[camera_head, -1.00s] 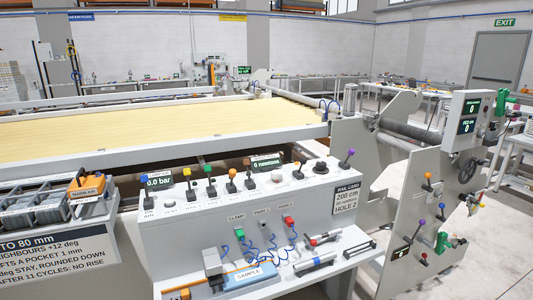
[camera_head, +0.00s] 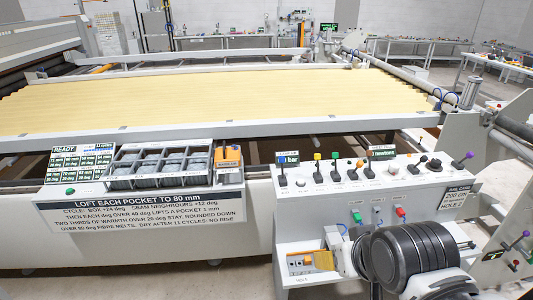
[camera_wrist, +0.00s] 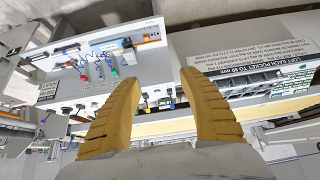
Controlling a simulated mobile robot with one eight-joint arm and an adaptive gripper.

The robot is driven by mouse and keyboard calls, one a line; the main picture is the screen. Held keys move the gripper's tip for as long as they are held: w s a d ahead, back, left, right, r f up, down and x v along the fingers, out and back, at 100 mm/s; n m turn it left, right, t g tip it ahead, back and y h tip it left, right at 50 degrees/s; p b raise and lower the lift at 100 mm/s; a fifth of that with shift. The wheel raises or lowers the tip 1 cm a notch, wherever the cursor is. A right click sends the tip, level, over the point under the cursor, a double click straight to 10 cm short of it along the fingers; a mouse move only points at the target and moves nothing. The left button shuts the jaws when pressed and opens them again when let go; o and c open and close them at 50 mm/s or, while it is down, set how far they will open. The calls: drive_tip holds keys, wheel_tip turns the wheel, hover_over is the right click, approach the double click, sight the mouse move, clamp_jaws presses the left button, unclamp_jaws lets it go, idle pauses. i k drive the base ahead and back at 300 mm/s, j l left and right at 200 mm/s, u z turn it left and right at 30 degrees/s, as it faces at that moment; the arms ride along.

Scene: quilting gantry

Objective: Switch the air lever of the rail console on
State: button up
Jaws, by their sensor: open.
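The rail console (camera_head: 340,208) stands at the right in the head view, with a row of levers along its top. The air lever (camera_head: 282,178) is the leftmost, with a dark base and a blue knob, standing in front of the bar display (camera_head: 292,158). I cannot tell its setting. In the wrist view, the console (camera_wrist: 110,92) is upside down. My gripper (camera_wrist: 160,76) is open and empty, its two yellow fingers apart. The lever row's end, apparently with the air lever (camera_wrist: 168,103), shows between the fingers, farther off.
More coloured levers (camera_head: 335,172) stand close to the right of the air lever. An orange-topped unit (camera_head: 228,160) and a tray of grey compartments (camera_head: 160,165) lie to its left. The yellow quilt bed (camera_head: 220,100) is behind. My dark arm link covers the console's lower right.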

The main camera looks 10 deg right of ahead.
sight(281, 159)
drive_tip(key=i, duration=1.2)
